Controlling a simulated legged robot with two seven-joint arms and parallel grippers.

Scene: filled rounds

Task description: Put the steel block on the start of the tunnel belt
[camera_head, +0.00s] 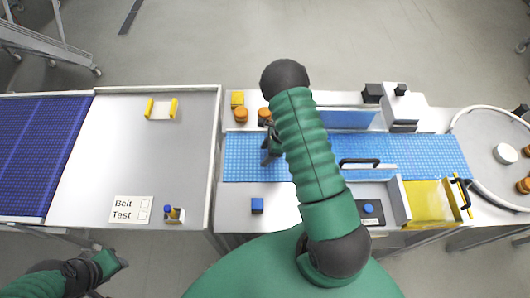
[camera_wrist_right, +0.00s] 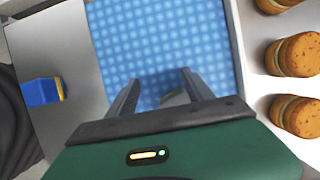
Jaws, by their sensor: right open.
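My right gripper (camera_head: 269,150) is low over the left end of the blue tunnel belt (camera_head: 238,160). In the right wrist view its two fingers (camera_wrist_right: 160,92) are apart, pointing down at the belt (camera_wrist_right: 160,35). A small grey piece, likely the steel block (camera_wrist_right: 175,97), shows between the fingers, low on the belt and partly hidden by the gripper body. The fingers do not visibly press on it. In the head view I cannot make it out behind my arm. My left gripper (camera_head: 118,261) is at the lower left, away from the tables; its fingers are unclear.
A black-handled cover (camera_head: 360,163) is farther right. A "Belt Test" card (camera_head: 131,209) lies on the left table.

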